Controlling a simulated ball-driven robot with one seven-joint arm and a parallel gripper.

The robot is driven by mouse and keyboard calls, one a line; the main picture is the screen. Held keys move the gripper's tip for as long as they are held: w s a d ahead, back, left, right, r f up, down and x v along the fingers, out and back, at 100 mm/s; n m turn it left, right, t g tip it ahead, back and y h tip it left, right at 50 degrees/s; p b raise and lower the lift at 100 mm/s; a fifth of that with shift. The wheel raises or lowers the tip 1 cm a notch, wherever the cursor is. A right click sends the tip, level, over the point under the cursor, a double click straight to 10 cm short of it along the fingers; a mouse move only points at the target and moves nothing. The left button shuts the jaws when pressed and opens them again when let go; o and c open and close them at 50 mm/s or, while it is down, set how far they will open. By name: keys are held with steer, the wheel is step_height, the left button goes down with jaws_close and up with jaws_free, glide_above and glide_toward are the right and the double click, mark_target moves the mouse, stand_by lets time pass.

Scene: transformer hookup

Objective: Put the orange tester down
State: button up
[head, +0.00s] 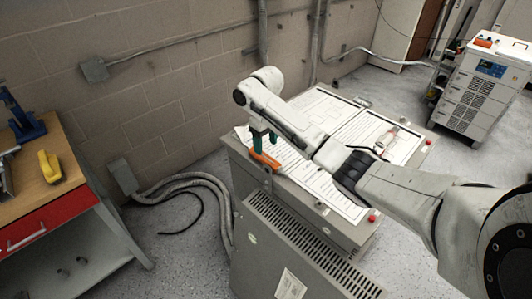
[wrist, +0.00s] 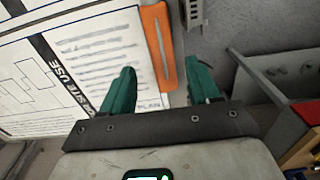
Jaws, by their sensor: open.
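The orange tester (head: 265,160) lies at the left end of the top of the grey transformer box (head: 280,215), beside the printed sheets. In the wrist view the orange tester (wrist: 158,45) lies along the edge of the paper, its near end between my two teal fingers. My gripper (head: 264,142) points down over it. In the wrist view my gripper (wrist: 163,70) is open, with a gap between each finger and the tester. Whether the tester rests fully flat is hard to tell.
Printed sheets (head: 335,185) cover much of the box top. A small device (head: 386,138) lies on them. A red knob (head: 372,218) sits at the front corner. A workbench with a yellow tool (head: 49,166) stands left, a white wheeled unit (head: 485,85) right.

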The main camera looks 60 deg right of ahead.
mark_target(266, 156)
step_height(266, 156, up, 6)
steer(key=a+f+n+t+y, duration=0.1)
steer(key=a+f, duration=0.5)
steer(key=a, duration=0.7)
steer(key=a+f+n+t+y, duration=0.1)
steer(key=a+f, duration=0.4)
steer(key=a, duration=0.8)
steer(key=s+a+f, duration=0.3)
steer(key=s, duration=0.4)
steer(key=s+a+f, duration=0.3)
steer(key=s+a, duration=0.1)
steer(key=s, duration=0.3)
steer(key=s+d+g+h, duration=0.1)
steer(key=s+d+h, duration=0.1)
steer(key=s, duration=0.9)
steer(key=shift+s+d+r, duration=0.2)
steer(key=shift+s+d, duration=0.2)
steer(key=shift+d, duration=0.3)
steer(key=shift+c, duration=0.3)
